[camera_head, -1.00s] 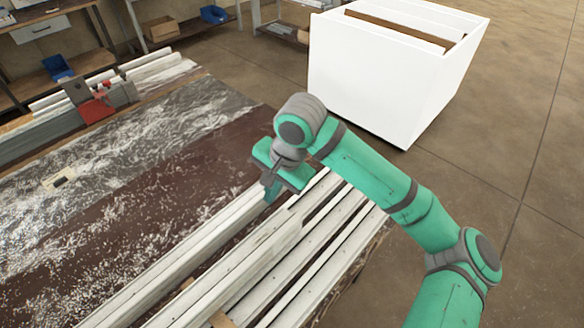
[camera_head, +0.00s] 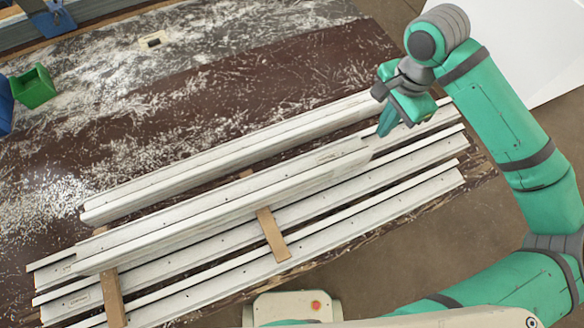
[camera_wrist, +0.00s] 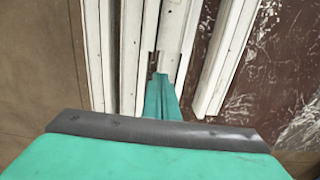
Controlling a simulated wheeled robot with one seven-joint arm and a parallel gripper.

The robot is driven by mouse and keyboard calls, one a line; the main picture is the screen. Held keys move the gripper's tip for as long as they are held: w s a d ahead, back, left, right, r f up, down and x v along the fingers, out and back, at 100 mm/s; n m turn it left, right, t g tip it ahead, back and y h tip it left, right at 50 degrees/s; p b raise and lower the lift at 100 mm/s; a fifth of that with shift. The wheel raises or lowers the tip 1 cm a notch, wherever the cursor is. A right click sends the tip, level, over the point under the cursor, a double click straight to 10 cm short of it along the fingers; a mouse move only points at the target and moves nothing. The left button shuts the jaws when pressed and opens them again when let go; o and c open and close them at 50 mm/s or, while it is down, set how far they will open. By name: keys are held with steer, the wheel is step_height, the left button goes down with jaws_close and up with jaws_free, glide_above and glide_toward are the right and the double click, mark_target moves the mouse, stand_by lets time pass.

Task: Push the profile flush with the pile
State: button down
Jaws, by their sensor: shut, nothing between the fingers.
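A white profile (camera_head: 230,208) lies on top of a pile of similar white profiles (camera_head: 350,197). Its right end stops short of the right ends of the profiles below, and its left end also sits inward of theirs. My gripper (camera_head: 384,130) is shut and empty, fingers pointing down, close to the right end of the top profile. In the wrist view, my gripper's fingertips (camera_wrist: 161,80) are close to the end of a white profile (camera_wrist: 173,35). I cannot tell whether they touch it.
Wooden spacer strips (camera_head: 272,238) lie between the profiles. Another white profile (camera_head: 200,172) lies behind the pile on the shavings-covered bench (camera_head: 230,85). A green bin (camera_head: 33,87) stands at the left. A white cabinet (camera_head: 535,45) stands on the floor at the upper right.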

mark_target(303, 169)
steer(key=shift+f, duration=2.5)
steer(key=shift+s+a, duration=0.1)
steer(key=shift+a, duration=0.45)
steer(key=shift+s+a, duration=0.4)
steer(key=shift+a, duration=0.25)
steer(key=shift+s+a, duration=0.95)
steer(key=shift+a, duration=1.65)
steer(key=shift+s+a, duration=0.9)
steer(key=shift+a, duration=1.7)
steer(key=shift+s+a, duration=0.95)
steer(key=shift+a, duration=1.65)
steer(key=shift+s+a, duration=0.1)
steer(key=shift+a, duration=0.45)
steer(key=shift+s, duration=0.1)
steer(key=shift+d, duration=0.2)
steer(key=shift+w+d+r, duration=0.1)
steer(key=shift+w+d, duration=0.2)
steer(key=shift+d, duration=0.25)
steer(key=shift+r, duration=3.45)
